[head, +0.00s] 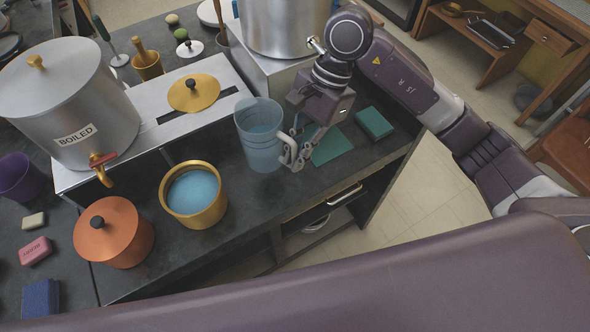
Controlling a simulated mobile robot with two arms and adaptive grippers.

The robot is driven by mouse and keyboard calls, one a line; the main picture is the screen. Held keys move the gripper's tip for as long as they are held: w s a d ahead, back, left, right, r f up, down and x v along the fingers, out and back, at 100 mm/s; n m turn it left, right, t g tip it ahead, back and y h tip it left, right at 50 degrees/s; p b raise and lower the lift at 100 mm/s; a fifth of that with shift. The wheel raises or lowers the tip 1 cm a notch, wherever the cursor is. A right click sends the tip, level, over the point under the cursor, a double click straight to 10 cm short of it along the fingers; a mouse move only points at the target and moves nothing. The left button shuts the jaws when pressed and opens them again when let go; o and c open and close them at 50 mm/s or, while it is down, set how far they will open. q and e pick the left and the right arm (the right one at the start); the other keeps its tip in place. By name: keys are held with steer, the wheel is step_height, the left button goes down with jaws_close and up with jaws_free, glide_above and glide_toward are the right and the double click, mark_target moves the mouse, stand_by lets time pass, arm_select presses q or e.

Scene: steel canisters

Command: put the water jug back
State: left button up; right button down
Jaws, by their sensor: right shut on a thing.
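The water jug (262,137) is a clear bluish jug standing upright at the middle of the dark counter, with its handle on the right. My right gripper (295,158) is at the jug's right side, shut on its handle. The gripper's fingers partly hide the handle. I cannot tell whether the jug's base touches the counter. A teal mat (330,146) lies just right of the gripper. My left gripper is not in view.
A steel canister labelled BOILED (70,105) stands on a raised steel stand (225,90) at left; another canister (284,25) is behind. A brass pot of blue liquid (194,194) and a lidded copper pot (113,231) stand left of the jug. A teal block (374,123) lies right.

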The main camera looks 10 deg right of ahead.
step_height(320, 180, down, 4)
steer(key=shift+r, duration=0.1)
step_height(320, 180, down, 4)
steer(key=shift+p, duration=0.65)
steer(key=shift+f, duration=0.2)
steer(key=c, duration=2)
jaws_free()
steer(key=shift+c, duration=0.2)
